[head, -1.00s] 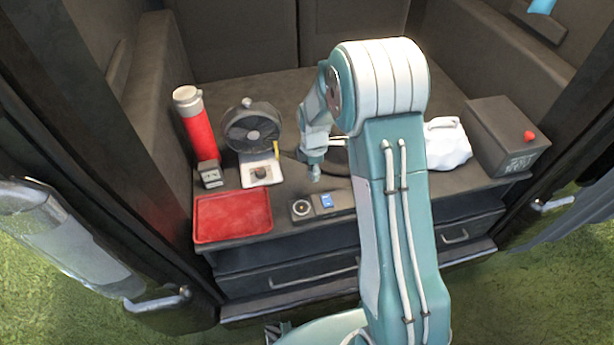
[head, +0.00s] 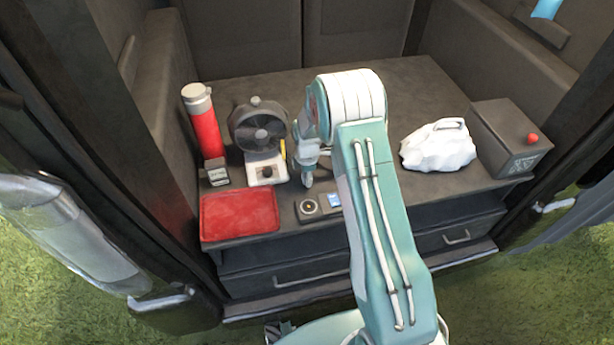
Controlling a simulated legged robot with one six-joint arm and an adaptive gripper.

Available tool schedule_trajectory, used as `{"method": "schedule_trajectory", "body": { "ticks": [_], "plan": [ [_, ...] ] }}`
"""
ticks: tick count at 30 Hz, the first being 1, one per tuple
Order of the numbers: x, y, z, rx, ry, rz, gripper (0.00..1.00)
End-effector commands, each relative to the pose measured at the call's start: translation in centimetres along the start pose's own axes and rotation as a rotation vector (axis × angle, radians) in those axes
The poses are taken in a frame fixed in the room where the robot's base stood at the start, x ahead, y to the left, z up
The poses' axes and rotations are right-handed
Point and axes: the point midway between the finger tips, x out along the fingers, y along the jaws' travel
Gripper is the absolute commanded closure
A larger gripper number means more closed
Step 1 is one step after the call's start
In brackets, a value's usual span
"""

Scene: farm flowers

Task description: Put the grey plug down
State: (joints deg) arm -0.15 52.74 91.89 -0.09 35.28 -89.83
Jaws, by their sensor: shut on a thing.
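My gripper (head: 307,174) is above the counter, just behind the dark panel with a round socket and a blue screen (head: 310,208). It is small in view and partly behind my arm. It is shut on the grey plug (head: 308,183), of which only a small grey end shows at the tip. I cannot tell whether the plug touches the counter.
A red tray (head: 240,214) lies at the front left of the counter. A small grey box (head: 217,174), a red flask (head: 204,125) and a fan (head: 258,128) stand behind it. A white bag (head: 438,146) and a dark box with a red knob (head: 511,135) are at right.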

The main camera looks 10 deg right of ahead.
Motion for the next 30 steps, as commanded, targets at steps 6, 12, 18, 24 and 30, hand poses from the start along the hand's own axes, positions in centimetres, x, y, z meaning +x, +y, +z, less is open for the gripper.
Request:
{"method": "schedule_trajectory", "body": {
  "ticks": [6, 12, 18, 24, 30],
  "plan": [
    [0.6, 0.0, 0.3, 0.001, 0.003, -0.001, 1.00],
    [1.1, 0.0, 0.0, 0.001, 0.000, -0.002, 1.00],
    [1.1, 0.0, 0.0, 0.001, 0.000, -0.001, 0.17],
    [1.1, 0.0, 0.1, 0.001, 0.001, -0.001, 0.17],
    [0.6, 0.0, 0.1, 0.001, 0.001, 0.000, 0.17]
  ]
}}
